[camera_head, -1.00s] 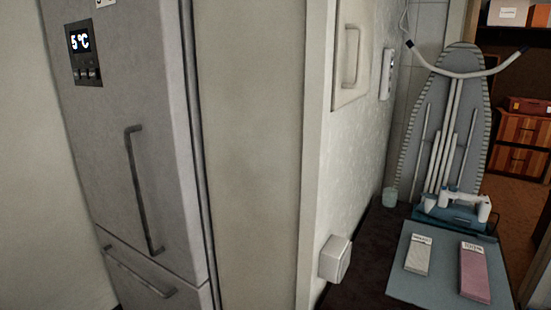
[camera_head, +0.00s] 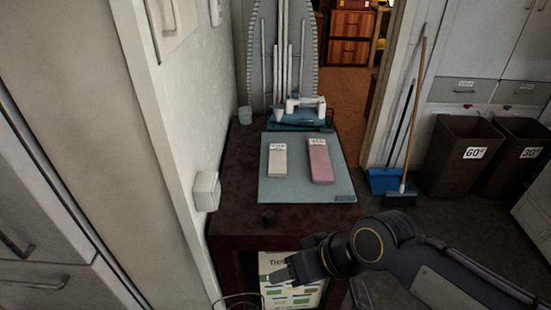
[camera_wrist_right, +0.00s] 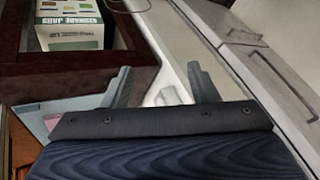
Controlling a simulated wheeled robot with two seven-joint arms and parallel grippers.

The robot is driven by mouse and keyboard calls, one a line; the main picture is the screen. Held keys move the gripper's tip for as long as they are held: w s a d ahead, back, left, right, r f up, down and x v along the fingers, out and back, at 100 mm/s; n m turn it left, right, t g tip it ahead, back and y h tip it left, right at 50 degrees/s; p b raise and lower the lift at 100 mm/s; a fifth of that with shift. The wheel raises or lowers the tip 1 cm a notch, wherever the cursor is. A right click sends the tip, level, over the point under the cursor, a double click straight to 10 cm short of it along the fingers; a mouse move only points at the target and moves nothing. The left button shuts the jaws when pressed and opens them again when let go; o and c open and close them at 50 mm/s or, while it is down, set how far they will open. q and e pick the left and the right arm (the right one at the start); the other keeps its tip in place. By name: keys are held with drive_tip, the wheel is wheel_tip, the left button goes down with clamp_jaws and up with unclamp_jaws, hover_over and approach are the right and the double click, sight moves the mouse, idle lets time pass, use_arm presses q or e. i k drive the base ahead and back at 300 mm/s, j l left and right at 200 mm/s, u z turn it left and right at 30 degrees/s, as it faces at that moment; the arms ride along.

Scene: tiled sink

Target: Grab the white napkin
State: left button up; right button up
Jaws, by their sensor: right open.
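The white napkin (camera_head: 277,159) is a flat, folded rectangle with a small label at its far end. It lies on a blue-grey mat (camera_head: 270,191) on the dark table, left of a pink folded napkin (camera_head: 320,161). My right gripper (camera_head: 283,270) is in front of the table's near edge, apart from both napkins. In the right wrist view my right gripper (camera_wrist_right: 160,88) has its fingers spread. A pale shape shows between them; I cannot tell what it is. My left gripper is not in view.
An iron (camera_head: 300,110) stands behind the mat, before an ironing board (camera_head: 283,50). A wall box (camera_head: 206,190) borders the table's left. A printed box (camera_head: 275,264) sits below the tabletop. Brooms (camera_head: 412,120) and bins (camera_head: 460,160) stand right, beyond open floor.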

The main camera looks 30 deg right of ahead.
sight(277, 167)
drive_tip(key=l+u, duration=0.35)
drive_tip(key=l, duration=0.35)
drive_tip(key=l+u, duration=0.35)
drive_tip(key=l, duration=0.3)
drive_tip(key=k+l+u, duration=0.2)
drive_tip(key=l+u, duration=0.15)
drive_tip(key=l, duration=0.3)
